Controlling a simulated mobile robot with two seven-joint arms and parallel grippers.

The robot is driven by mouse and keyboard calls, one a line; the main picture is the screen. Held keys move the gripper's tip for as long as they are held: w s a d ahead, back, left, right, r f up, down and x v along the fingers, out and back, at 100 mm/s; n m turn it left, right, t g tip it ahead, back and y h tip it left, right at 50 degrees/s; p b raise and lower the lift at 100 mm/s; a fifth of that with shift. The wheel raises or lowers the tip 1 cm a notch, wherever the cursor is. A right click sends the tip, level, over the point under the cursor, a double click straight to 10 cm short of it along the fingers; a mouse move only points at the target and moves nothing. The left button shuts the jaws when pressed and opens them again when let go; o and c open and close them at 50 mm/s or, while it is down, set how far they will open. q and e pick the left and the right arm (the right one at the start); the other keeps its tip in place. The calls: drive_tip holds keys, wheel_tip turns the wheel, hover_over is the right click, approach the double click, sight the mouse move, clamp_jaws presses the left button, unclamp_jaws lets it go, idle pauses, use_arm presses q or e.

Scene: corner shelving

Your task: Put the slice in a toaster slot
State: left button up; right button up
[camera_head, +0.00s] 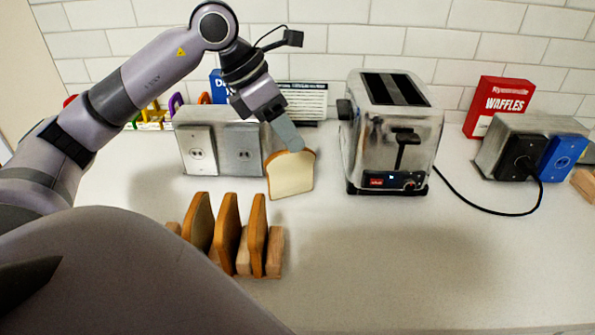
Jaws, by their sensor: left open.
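A bread slice (290,175) stands upright, its pale face toward me, left of the toaster. My left gripper (290,140) is over its top edge, pointing down, and is open; the finger overlaps the slice's top in the picture. I cannot tell whether the slice rests on the counter. The silver toaster (392,135) stands to the right, its two dark slots (394,88) on top, with a black lever on its front. A wooden rack (275,252) holds several upright slices (227,232) in front. My right gripper is not in view.
A metal outlet box (238,147) stands behind the slice. At right are a red waffles box (499,106) and another outlet box (497,145). A black cord (480,207) runs from the toaster to a plug there. The front right counter (420,265) is clear.

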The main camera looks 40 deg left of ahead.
sight(290, 153)
use_arm(q)
drive_tip(key=shift+n+y, duration=0.3)
drive_tip(key=shift+y, duration=0.6)
drive_tip(key=w+f, duration=0.1)
drive_tip(key=f, duration=0.1)
drive_tip(key=w+a+f, duration=0.1)
drive_tip(key=f, duration=0.1)
drive_tip(key=w+a+f+p, duration=0.1)
drive_tip(key=f, duration=0.2)
drive_tip(key=shift+f, duration=0.1)
clamp_jaws()
